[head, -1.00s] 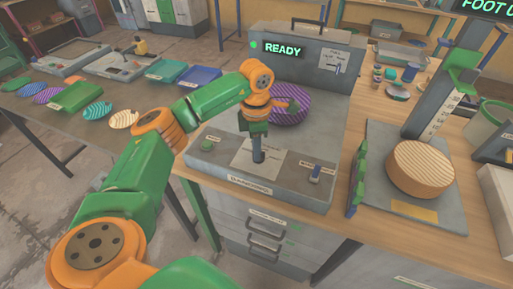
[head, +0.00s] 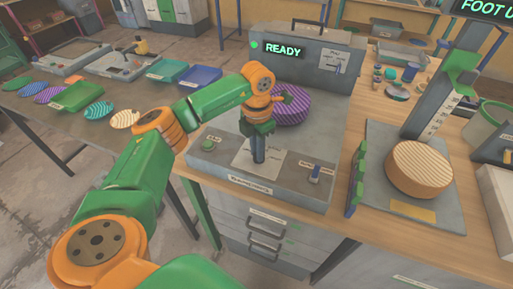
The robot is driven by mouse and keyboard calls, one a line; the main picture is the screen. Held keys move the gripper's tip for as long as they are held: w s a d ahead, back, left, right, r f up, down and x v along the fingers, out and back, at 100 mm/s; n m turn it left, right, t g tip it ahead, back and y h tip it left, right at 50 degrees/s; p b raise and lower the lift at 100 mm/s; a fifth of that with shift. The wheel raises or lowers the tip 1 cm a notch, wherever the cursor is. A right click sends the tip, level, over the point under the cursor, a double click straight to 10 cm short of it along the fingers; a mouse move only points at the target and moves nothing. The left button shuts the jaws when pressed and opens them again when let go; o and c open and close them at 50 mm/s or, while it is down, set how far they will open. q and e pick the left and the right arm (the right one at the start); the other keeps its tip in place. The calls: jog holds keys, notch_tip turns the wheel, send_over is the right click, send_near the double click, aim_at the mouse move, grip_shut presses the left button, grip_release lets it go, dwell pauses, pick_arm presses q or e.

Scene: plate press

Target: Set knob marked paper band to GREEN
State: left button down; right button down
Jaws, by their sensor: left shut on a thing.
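My left gripper (head: 259,158) points down at the white dial card (head: 243,160) on the sloped grey front panel of the press (head: 215,165). It is shut on a knob at the card, which the fingers mostly hide. The marks on the card are too small to read, so I cannot tell the knob's setting. The display (head: 283,49) on the press reads READY in green. A purple striped round piece (head: 294,108) sits on the press behind my wrist. My right gripper is not in view.
A green button (head: 208,145) is left of the card and a small lever switch (head: 315,174) is right of it. A stand with a striped tan round block (head: 419,170) is at right. Green and blue trays (head: 200,76) and striped discs lie on the left table.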

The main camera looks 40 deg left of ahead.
pick_arm(q)
jog(key=n, duration=0.4)
jog(key=shift+d+r+n+p, duration=0.1)
jog(key=shift+d+n+p, duration=0.05)
jog(key=shift+n+p, duration=0.15)
jog(key=n, duration=0.4)
jog(key=shift+d+n+p, duration=0.1)
jog(key=shift+n+p, duration=0.2)
jog(key=n, duration=0.4)
jog(key=shift+w+p, duration=0.15)
jog(key=shift+p, duration=0.25)
jog(key=shift+w+d+n+p, duration=0.1)
jog(key=shift+n+p, duration=0.3)
jog(key=shift+n, duration=1.9)
jog(key=c, duration=0.9)
grip_release()
jog(key=shift+o, duration=0.2)
